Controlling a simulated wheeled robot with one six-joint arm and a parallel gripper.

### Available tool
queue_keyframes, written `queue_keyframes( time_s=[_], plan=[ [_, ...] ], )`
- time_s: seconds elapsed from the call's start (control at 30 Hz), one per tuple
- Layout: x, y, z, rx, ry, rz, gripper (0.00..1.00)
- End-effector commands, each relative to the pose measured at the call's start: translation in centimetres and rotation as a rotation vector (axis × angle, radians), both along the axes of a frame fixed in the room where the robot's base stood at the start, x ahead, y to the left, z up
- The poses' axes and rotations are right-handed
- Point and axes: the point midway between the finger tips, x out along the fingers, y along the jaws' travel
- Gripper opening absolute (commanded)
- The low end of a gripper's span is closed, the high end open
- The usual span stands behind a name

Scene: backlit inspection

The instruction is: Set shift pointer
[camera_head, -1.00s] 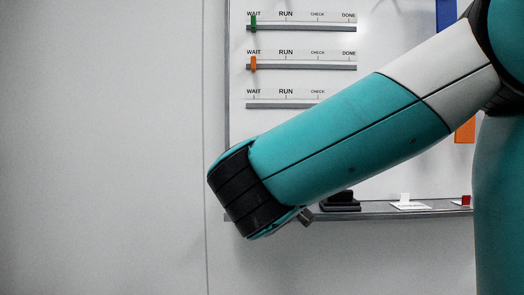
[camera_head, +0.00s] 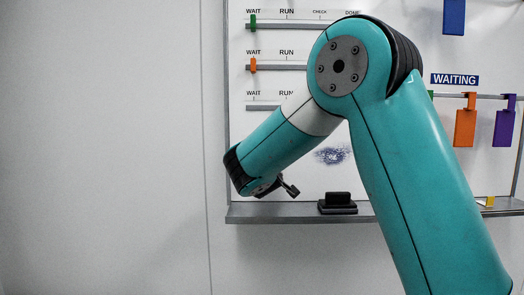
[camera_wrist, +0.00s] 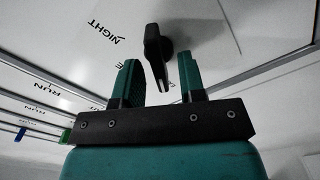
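In the wrist view a black pointer (camera_wrist: 155,48) on a dark round hub stands out from a white panel. The word NIGHT is printed to its left, with other letters partly hidden by my fingers. My gripper (camera_wrist: 159,68) is open, one teal finger on each side of the pointer. I cannot tell whether either finger touches it or how deep the pointer sits between them. In the head view the pointer is not visible and my arm covers part of the board. My gripper's end (camera_head: 290,189) shows small and dark just above the board's ledge.
Slider rails marked WAIT and RUN hold a green slider (camera_head: 253,22) and an orange slider (camera_head: 253,65). A black eraser-like block (camera_head: 338,203) stands on the ledge (camera_head: 275,211). Orange (camera_head: 465,128) and purple (camera_head: 505,128) tags hang at right under a WAITING sign (camera_head: 454,79). The left wall is bare.

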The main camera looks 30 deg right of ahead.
Motion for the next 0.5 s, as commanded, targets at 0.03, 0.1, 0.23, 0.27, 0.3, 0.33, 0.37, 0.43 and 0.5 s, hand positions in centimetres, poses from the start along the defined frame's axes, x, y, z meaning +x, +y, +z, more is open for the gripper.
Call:
queue_keyframes(
  time_s=[0.03, 0.1, 0.23, 0.27, 0.3, 0.33, 0.37, 0.43, 0.5],
  plan=[
    [0.36, -0.29, 0.15, -0.001, 0.001, -0.001, 0.37],
    [0.66, -0.49, 0.08, -0.001, 0.0, 0.0, 0.37],
    [0.87, -0.64, 0.0, -0.001, -0.001, 0.0, 0.37],
    [0.88, -0.64, -0.02, -0.001, -0.001, 0.0, 0.37],
    [0.87, -0.64, -0.03, -0.001, -0.001, 0.0, 0.37],
    [0.87, -0.63, -0.04, -0.001, -0.001, 0.0, 0.37],
    [0.86, -0.62, -0.04, -0.001, -0.001, 0.0, 0.37],
    [0.85, -0.62, -0.04, -0.001, -0.001, 0.0, 0.33],
    [0.85, -0.6, -0.05, -0.001, -0.001, 0.0, 0.17]
  ],
)
